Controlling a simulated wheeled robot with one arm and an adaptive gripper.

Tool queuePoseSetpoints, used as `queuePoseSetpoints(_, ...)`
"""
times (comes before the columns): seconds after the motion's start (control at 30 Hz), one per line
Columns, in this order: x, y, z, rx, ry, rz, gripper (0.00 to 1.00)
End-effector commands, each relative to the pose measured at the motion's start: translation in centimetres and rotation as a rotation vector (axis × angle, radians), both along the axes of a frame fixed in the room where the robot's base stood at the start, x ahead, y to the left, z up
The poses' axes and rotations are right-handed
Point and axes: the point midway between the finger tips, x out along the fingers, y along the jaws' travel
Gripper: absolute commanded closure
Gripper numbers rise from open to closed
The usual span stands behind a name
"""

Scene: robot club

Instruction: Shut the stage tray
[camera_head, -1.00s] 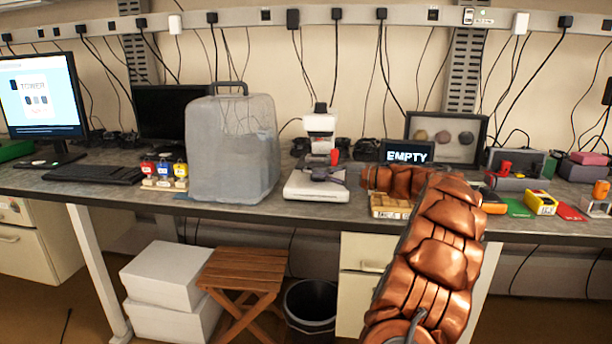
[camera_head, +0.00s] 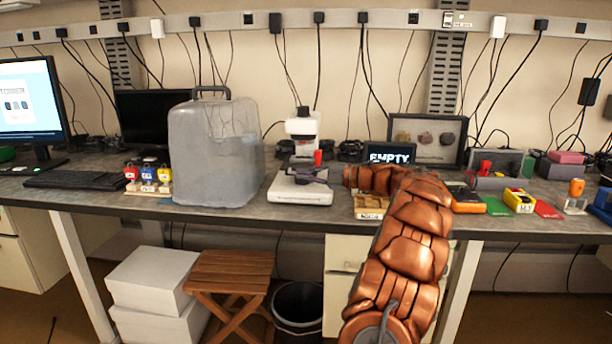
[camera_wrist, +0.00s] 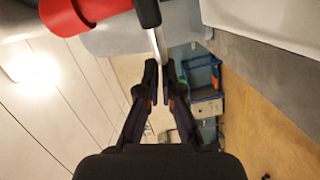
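A white device stands on the bench in the head view, with a flat base (camera_head: 300,190), an upright head (camera_head: 302,125) and a red part (camera_head: 318,157). I cannot make out the stage tray apart from the base. My dark gripper (camera_head: 308,174) is over the base, below the head, at the end of my copper arm. In the wrist view my gripper's fingers (camera_wrist: 158,75) are close together with a narrow gap. A thin metal-edged bar (camera_wrist: 155,35) reaches down to the fingertips; I cannot tell whether they touch it. A red cylinder (camera_wrist: 75,12) is at upper left.
A translucent grey cover (camera_head: 217,150) stands left of the device. A small EMPTY display (camera_head: 390,153) and a framed case (camera_head: 427,140) stand behind. A stool (camera_head: 230,275) and bin (camera_head: 298,305) are below the bench.

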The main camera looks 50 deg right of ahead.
Motion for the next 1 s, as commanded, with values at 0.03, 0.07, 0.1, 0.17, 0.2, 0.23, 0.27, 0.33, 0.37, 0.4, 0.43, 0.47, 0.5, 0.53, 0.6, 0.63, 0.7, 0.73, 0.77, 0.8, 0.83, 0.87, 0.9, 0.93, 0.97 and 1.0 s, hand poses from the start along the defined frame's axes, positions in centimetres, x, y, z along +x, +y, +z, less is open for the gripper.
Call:
queuePoseSetpoints(0.03,-0.1,0.3,0.0,0.0,-0.002,-0.001,1.0)
queuePoseSetpoints(0.07,-0.2,0.6,0.0,-0.001,-0.002,0.001,1.0)
queuePoseSetpoints(0.1,-0.3,0.9,0.1,-0.001,-0.002,0.003,1.0)
queuePoseSetpoints(0.17,-0.5,1.5,0.2,-0.001,-0.002,0.006,1.0)
queuePoseSetpoints(0.2,-0.7,1.8,0.2,-0.002,-0.002,0.007,1.0)
queuePoseSetpoints(0.23,-0.8,2.0,0.3,-0.002,-0.002,0.008,1.0)
queuePoseSetpoints(0.27,-0.9,2.3,0.4,-0.003,-0.002,0.009,1.0)
queuePoseSetpoints(0.33,-1.2,2.9,0.7,-0.004,-0.004,0.012,1.0)
queuePoseSetpoints(0.37,-1.3,3.3,0.8,-0.004,-0.004,0.013,1.0)
queuePoseSetpoints(0.4,-1.4,3.7,0.8,-0.004,-0.004,0.015,1.0)
queuePoseSetpoints(0.43,-2.1,3.2,1.0,-0.002,-0.003,0.012,1.0)
queuePoseSetpoints(0.47,-2.7,2.8,1.1,-0.002,-0.004,0.012,1.0)
queuePoseSetpoints(0.5,-3.4,2.6,1.1,-0.002,-0.003,0.014,1.0)
queuePoseSetpoints(0.53,-4.0,2.3,1.2,-0.002,-0.003,0.014,1.0)
queuePoseSetpoints(0.6,-5.3,1.7,1.2,-0.002,-0.003,0.012,1.0)
queuePoseSetpoints(0.63,-5.8,1.5,1.3,-0.003,-0.002,0.012,1.0)
queuePoseSetpoints(0.7,-7.0,1.0,1.3,-0.004,-0.003,0.014,1.0)
queuePoseSetpoints(0.73,-7.4,0.9,1.4,-0.003,-0.003,0.015,1.0)
queuePoseSetpoints(0.77,-7.8,0.7,1.4,-0.004,-0.002,0.017,1.0)
queuePoseSetpoints(0.8,-8.4,0.4,1.4,-0.004,-0.002,0.017,1.0)
queuePoseSetpoints(0.83,-8.7,0.3,1.4,-0.004,-0.002,0.016,1.0)
queuePoseSetpoints(0.87,-9.0,0.1,1.4,-0.004,-0.002,0.016,1.0)
queuePoseSetpoints(0.9,-9.4,0.0,1.4,-0.004,-0.002,0.016,1.0)
queuePoseSetpoints(0.93,-9.6,-0.1,1.4,-0.004,-0.002,0.016,1.0)
queuePoseSetpoints(0.97,-9.8,-0.2,1.5,-0.003,-0.001,0.015,1.0)
queuePoseSetpoints(1.0,-10.1,-0.3,1.5,-0.003,-0.002,0.016,1.0)
